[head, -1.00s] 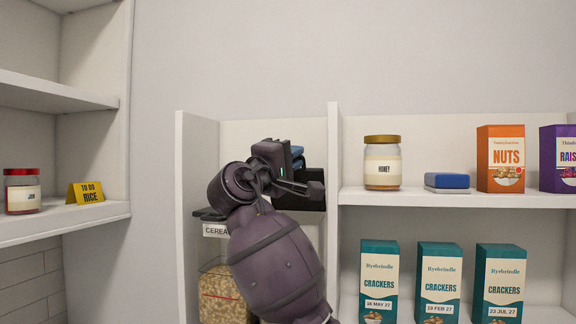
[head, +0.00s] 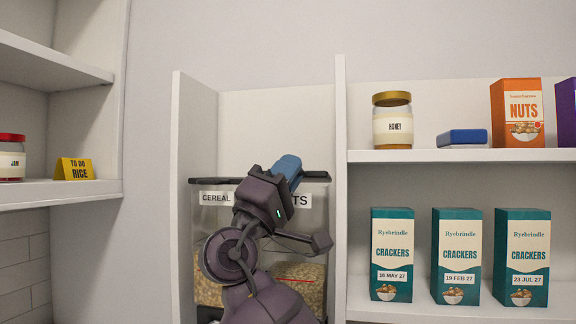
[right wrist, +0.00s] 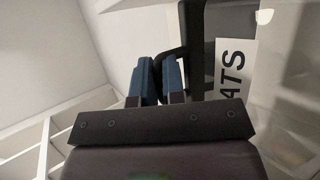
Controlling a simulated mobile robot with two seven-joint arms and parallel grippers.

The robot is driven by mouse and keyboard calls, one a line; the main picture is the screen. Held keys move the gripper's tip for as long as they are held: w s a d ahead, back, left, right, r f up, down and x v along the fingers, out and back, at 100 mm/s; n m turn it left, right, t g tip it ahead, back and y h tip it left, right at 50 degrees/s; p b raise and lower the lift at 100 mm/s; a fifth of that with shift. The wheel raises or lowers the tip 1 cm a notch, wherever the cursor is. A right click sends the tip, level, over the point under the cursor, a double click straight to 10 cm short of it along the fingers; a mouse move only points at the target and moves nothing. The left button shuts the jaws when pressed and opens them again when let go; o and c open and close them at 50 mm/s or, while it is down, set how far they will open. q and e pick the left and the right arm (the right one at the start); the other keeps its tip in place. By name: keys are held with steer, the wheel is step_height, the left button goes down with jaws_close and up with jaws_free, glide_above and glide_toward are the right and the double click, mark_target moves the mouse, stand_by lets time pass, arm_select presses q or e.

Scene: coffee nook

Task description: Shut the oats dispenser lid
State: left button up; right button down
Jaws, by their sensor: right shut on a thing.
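The oats dispenser (head: 312,225) is a clear container on the right of a pair in the middle cubby, and my right arm covers much of it. Its dark lid (head: 316,179) shows as a thin, nearly level strip at the top, partly behind my right gripper (head: 287,168). In the right wrist view, my right gripper's blue fingers (right wrist: 158,82) are closed on a dark part of the lid (right wrist: 188,45), beside the label ending in "ATS" (right wrist: 236,75). Whether the lid is fully seated is hidden. My left gripper is out of view.
The cereal dispenser (head: 208,225) stands just left of the oats one. An upright divider (head: 341,200) is close on the right. Beyond it are a honey jar (head: 392,120), a blue box (head: 462,138) and several cracker boxes (head: 390,255). Above the dispensers is free room.

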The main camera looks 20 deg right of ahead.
steer(key=shift+f, duration=0.6)
steer(key=shift+f+b, duration=0.45)
steer(key=shift+b, duration=0.1)
steer(key=c, duration=1.5)
jaws_free()
steer(key=shift+f, duration=0.1)
steer(key=shift+c, duration=0.2)
steer(key=shift+o, duration=0.2)
steer(key=shift+s+a, duration=0.1)
steer(key=shift+s, duration=0.05)
